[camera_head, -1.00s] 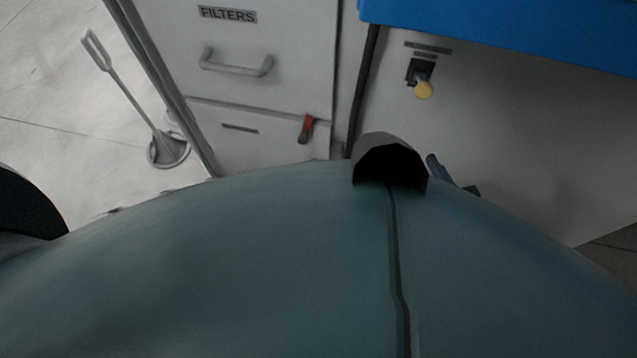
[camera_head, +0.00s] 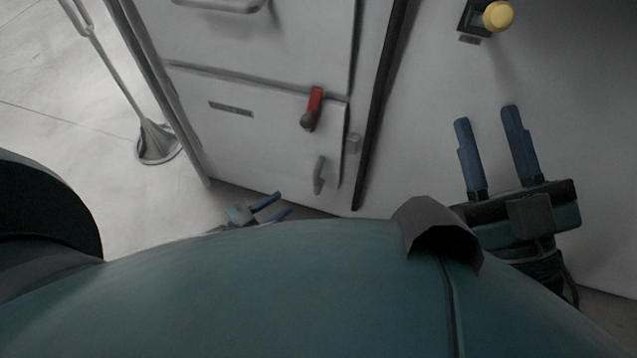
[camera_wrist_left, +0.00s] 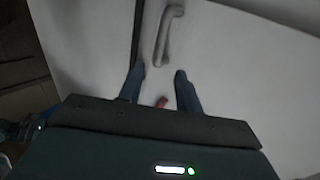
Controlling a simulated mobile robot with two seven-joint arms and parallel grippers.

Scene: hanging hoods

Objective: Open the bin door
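The bin door (camera_head: 260,135) is the pale lower panel of the cabinet in the head view, and it looks closed. It has a red-tipped latch (camera_head: 313,106) near its upper right corner and a small grey handle (camera_head: 319,175) lower down. My left gripper (camera_head: 285,203) is low, below the door's bottom edge, partly hidden by my body. In the left wrist view its blue fingers (camera_wrist_left: 160,70) are apart and empty. A grey handle (camera_wrist_left: 168,35) lies beyond the fingertips, and a red piece shows between the fingers. My right gripper (camera_head: 486,114) is open and empty before the white panel at right.
A drawer with a bar handle (camera_head: 225,4) is above the bin door. A yellow knob (camera_head: 497,15) sits on the white panel (camera_head: 430,110) at right. A grey stand with a conical foot (camera_head: 157,141) is on the floor left of the cabinet. Floor there is partly clear.

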